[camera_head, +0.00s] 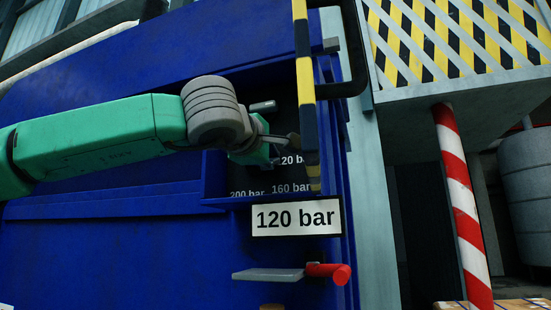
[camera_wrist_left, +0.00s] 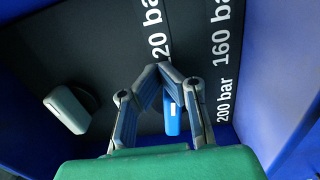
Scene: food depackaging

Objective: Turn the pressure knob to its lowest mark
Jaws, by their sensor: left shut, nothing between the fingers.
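My left gripper (camera_head: 287,139) reaches into the dark recess of the blue machine, in front of the pressure labels. In the left wrist view its fingertips (camera_wrist_left: 163,70) meet and hold nothing. A blue piece with a white mark, which looks like the pressure knob (camera_wrist_left: 172,118), shows just behind the fingers and is partly hidden by them; I cannot tell whether they touch. The labels 160 bar (camera_wrist_left: 227,38) and 200 bar (camera_wrist_left: 224,92) are readable; the label ending in 20 bar (camera_wrist_left: 160,30) is partly cut off. My right gripper is not in view.
A grey handle on a round dark base (camera_wrist_left: 66,109) sits in the same recess. A yellow and black striped bar (camera_head: 305,75) stands close to the gripper. Below are a 120 bar sign (camera_head: 297,218) and a red handle (camera_head: 330,272) with a grey plate (camera_head: 267,274).

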